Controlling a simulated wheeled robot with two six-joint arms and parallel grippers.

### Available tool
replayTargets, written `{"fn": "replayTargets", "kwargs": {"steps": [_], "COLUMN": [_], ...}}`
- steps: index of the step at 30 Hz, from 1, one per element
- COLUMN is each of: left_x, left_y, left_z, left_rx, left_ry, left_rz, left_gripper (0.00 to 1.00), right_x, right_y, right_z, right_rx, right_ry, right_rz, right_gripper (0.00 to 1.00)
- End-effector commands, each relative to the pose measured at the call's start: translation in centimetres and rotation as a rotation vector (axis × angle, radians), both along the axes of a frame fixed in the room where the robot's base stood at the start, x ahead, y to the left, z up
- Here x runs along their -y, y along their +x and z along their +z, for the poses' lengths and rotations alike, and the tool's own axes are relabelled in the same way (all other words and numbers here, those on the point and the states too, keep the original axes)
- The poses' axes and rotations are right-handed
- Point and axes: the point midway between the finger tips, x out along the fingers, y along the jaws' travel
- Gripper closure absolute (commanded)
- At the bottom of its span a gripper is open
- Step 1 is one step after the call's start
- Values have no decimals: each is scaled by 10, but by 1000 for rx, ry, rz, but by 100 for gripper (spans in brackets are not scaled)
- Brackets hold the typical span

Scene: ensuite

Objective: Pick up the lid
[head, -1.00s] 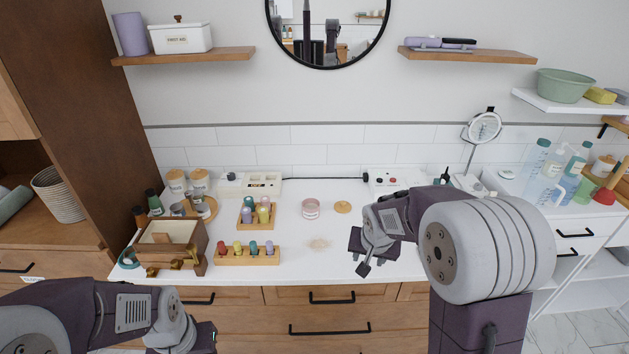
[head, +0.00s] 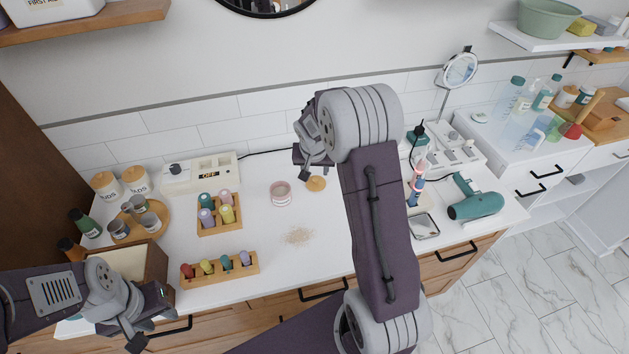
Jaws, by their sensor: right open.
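The lid (head: 316,184) is a small round wooden disc lying flat on the white counter, just right of an open pink-rimmed jar (head: 281,194). My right gripper (head: 313,166) is open and close above the lid's far side, with its fingers partly hidden by its own wrist. I cannot tell whether it touches the lid. My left gripper (head: 143,322) hangs at the lower left, by the counter's front edge and far from the lid. Its fingers do not show clearly.
A beige patch of crumbs (head: 298,236) lies in front of the jar. Wooden racks with coloured bottles (head: 219,213) stand to the left. A teal hair dryer (head: 476,202) and a small tray (head: 424,226) lie right of my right arm. The counter around the crumbs is clear.

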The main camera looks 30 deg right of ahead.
Motion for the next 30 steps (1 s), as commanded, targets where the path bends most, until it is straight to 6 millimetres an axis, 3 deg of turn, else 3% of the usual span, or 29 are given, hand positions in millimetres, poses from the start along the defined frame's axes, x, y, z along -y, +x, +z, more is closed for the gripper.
{"fn": "replayTargets", "kwargs": {"steps": [6,14,21,29,30], "left_x": [0,0,0,0,0], "left_y": [0,0,0,0,0], "left_z": [3,6,13,12,12], "left_rx": [0,0,0,0,0], "left_ry": [0,0,0,0,0], "left_rz": [0,0,0,0,0], "left_gripper": [64,64,64,64,64], "right_x": [6,10,22,23,23], "right_y": [9,15,30,32,32], "right_z": [-28,-42,-78,-82,-82], "right_rx": [-4,-3,-2,0,0], "right_ry": [1,0,0,0,0], "right_rz": [1,1,2,1,1], "right_gripper": [55,55,55,55,63]}}
